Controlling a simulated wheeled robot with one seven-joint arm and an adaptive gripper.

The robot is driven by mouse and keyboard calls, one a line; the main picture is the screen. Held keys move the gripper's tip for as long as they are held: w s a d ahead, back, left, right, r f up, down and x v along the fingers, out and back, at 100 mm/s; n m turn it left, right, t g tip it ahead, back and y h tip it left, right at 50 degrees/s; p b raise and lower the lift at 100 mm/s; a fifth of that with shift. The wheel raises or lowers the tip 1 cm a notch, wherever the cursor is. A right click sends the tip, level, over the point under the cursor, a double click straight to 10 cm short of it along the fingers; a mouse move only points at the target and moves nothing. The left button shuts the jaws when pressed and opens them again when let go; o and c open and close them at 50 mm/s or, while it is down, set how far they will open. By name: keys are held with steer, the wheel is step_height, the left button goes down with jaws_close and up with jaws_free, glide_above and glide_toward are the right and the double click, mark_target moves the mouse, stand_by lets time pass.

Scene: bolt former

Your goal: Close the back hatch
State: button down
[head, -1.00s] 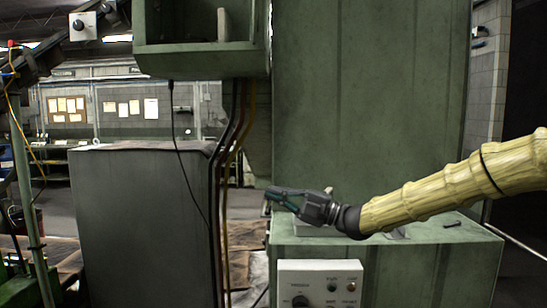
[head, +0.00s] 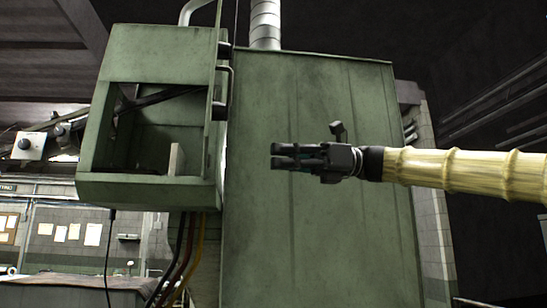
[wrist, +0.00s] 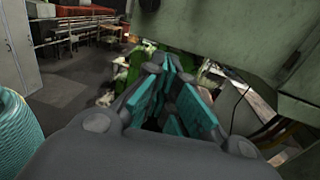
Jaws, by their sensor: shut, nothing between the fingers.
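A green box-shaped housing (head: 150,190) of the machine hangs at left centre in the head view, with its dark front opening uncovered. A narrow green panel (head: 218,60), seen almost edge-on at the housing's right side, looks like the hatch and stands open. A dark bar handle (head: 230,90) sits on its right side. My gripper (head: 277,156) is shut and empty, pointing left, in front of the large green cabinet and lower right of the handle, apart from it in the picture. In the wrist view my gripper's teal-padded fingers (wrist: 172,95) show nothing held.
The tall green cabinet (head: 320,220) fills the middle behind my gripper. A silver duct (head: 265,25) rises above it. In the wrist view a green machine part (wrist: 250,40) fills the upper right; floor (wrist: 75,85) is open at left.

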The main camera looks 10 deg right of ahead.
steer(key=s+a+p, duration=0.1)
steer(key=a+p, duration=0.3)
steer(key=a, duration=0.8)
steer(key=shift+s, duration=0.25)
steer(key=shift+a, duration=0.1)
